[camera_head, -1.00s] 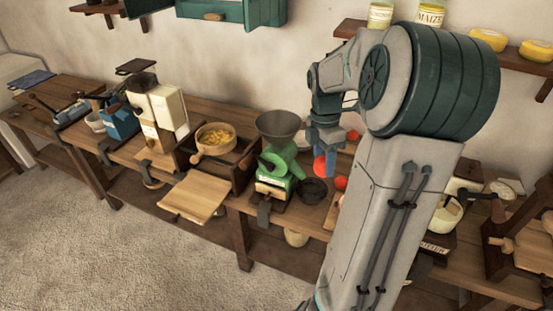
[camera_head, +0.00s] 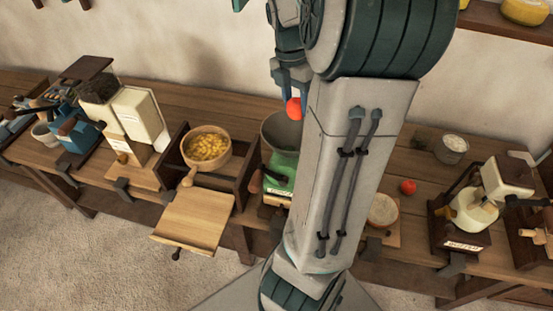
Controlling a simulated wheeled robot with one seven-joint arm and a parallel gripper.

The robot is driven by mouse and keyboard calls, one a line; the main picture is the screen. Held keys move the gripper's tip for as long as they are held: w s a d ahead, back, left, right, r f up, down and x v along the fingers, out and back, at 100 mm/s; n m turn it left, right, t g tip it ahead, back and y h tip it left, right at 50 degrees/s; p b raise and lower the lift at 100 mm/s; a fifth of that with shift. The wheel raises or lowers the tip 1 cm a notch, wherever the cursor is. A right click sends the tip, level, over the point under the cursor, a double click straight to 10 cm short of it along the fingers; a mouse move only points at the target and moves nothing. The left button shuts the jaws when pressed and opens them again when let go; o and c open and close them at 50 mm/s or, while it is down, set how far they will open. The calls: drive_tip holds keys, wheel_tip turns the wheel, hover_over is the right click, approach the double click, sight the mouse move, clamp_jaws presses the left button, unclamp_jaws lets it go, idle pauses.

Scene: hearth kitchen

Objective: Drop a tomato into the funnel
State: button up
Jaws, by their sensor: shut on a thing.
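My gripper (camera_head: 291,96) is shut on a red tomato (camera_head: 294,109) and holds it near the back wall. In the picture the tomato overlaps the upper right of the grey funnel (camera_head: 276,130); whether it is straight above the opening I cannot tell. The funnel stands on a green mill (camera_head: 280,172) on the wooden bench. My arm hides the right part of the funnel and mill. A second red tomato (camera_head: 408,187) lies on the bench to the right of my arm.
A wooden bowl of yellow pieces (camera_head: 207,148) stands left of the mill, behind a sloping board (camera_head: 193,220). A cream mill (camera_head: 140,115) is further left. A metal cup (camera_head: 452,147) and another cream machine (camera_head: 478,207) stand right. My arm hides the bench's middle.

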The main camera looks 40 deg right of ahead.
drive_tip(key=shift+s+f, duration=0.15)
drive_tip(key=shift+s, duration=0.15)
drive_tip(key=shift+s+f+b, duration=0.2)
drive_tip(key=shift+f+b, duration=0.05)
drive_tip(key=shift+b, duration=0.05)
drive_tip(key=f+b, duration=0.4)
drive_tip(key=f, duration=0.1)
drive_tip(key=shift+w, duration=0.2)
drive_tip(key=o, duration=1.1)
drive_tip(key=shift+r, duration=0.15)
drive_tip(key=w+r, duration=0.1)
drive_tip(key=r, duration=0.8)
drive_tip(key=w+r, duration=0.1)
drive_tip(key=r, duration=0.3)
drive_tip(key=shift+w+a+r+b, duration=0.15)
drive_tip(key=shift+w+b, duration=0.15)
drive_tip(key=shift+b, duration=0.1)
drive_tip(key=shift+a, duration=0.1)
